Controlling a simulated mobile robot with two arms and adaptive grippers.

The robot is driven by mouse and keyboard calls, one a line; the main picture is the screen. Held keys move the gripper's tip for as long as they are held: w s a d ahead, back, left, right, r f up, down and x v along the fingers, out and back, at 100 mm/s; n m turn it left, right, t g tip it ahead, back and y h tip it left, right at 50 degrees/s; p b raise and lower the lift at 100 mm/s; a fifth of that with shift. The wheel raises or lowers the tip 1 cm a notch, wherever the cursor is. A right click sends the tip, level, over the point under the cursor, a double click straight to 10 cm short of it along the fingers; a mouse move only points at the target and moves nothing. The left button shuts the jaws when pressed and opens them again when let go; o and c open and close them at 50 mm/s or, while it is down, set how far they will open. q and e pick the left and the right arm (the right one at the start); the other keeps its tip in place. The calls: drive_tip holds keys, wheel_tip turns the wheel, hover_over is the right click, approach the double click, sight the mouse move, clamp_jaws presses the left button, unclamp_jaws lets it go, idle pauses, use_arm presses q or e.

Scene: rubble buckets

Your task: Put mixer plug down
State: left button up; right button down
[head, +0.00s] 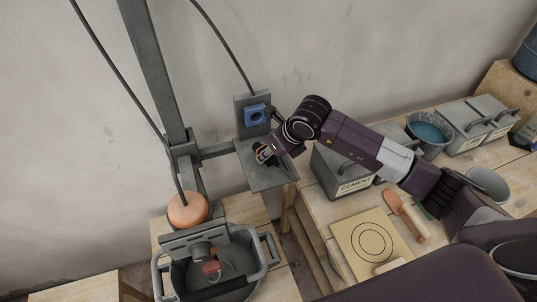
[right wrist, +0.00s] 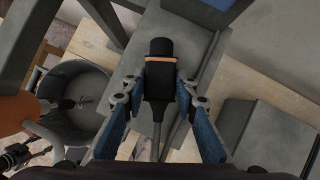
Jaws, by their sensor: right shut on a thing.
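My right gripper (head: 266,152) is over the small grey shelf (head: 262,180) below the blue socket (head: 256,115). In the right wrist view, its blue-padded fingers (right wrist: 160,95) are shut on the mixer plug (right wrist: 160,72), a black plug with an orange band. The plug's cable runs back between the fingers. The plug lies over the grey shelf surface (right wrist: 128,62); I cannot tell whether it touches it. The plug is apart from the socket. The mixer (head: 188,209), with its orange top, stands over a grey bucket (head: 270,252). My left gripper is not in view.
A grey post (head: 155,75) and hanging cables stand left of the shelf.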

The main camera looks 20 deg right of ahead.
drive_tip(key=shift+f, duration=0.9)
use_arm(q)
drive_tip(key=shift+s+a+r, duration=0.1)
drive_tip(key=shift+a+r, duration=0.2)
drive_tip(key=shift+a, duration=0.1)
use_arm(e)
drive_tip(key=shift+f, duration=0.2)
drive_tip(key=c, duration=1.5)
unclamp_jaws()
drive_tip(key=shift+c, duration=0.2)
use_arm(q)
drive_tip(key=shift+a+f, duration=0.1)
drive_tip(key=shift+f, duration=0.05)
use_arm(e)
drive_tip(key=shift+r, duration=0.1)
